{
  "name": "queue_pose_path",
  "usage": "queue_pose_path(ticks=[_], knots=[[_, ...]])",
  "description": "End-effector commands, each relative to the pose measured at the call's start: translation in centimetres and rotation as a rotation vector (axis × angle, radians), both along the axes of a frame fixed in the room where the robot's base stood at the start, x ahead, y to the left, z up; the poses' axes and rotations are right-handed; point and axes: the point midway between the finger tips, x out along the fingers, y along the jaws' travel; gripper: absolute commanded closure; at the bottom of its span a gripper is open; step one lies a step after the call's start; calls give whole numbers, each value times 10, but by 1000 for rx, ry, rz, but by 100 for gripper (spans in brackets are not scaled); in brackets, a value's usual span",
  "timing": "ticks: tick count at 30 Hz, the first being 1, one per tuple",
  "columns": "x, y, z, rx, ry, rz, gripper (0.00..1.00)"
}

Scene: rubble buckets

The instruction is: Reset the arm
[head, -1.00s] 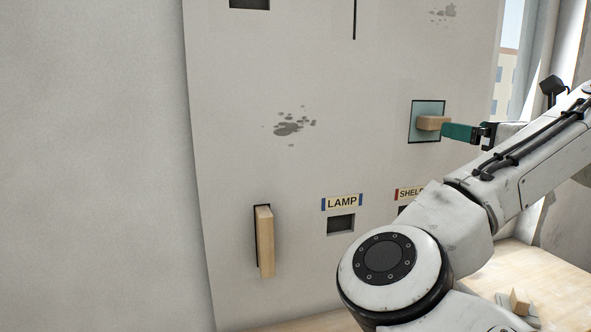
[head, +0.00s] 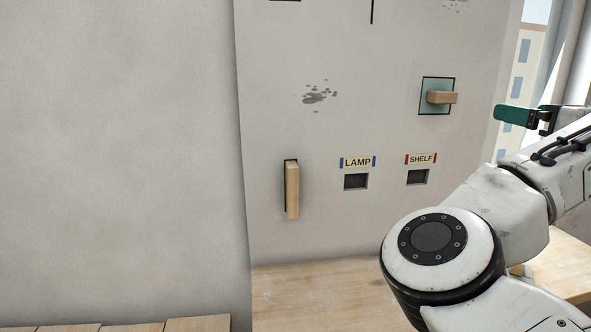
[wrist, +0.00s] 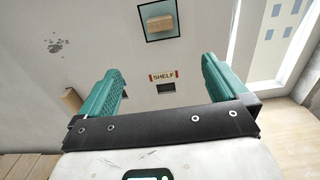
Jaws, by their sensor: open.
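My gripper (wrist: 162,88) has two green fingers set wide apart with nothing between them in the wrist view. In the head view my gripper (head: 514,116) is at the right, clear of the panel. A wooden block (head: 442,97) sticks out sideways from a teal square on the panel, left of and apart from the gripper. The same block (wrist: 161,23) shows in the wrist view beyond the fingers. My arm fills the lower right of the head view.
The pale panel (head: 300,130) carries a long upright wooden bar (head: 292,190) in a slot. Dark openings sit under the LAMP label (head: 357,162) and SHELF label (head: 421,159). A wooden surface (head: 310,290) lies below. A window (head: 520,65) is at the right.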

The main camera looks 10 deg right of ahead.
Motion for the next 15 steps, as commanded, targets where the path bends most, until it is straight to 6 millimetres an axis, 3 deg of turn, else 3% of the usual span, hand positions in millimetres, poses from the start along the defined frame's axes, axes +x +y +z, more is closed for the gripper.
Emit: queue_pose_path(ticks=[6,15], knots=[[0,0,-11,-57,27,-8,0],[-3,-1,-44,-226,105,-22,0]])
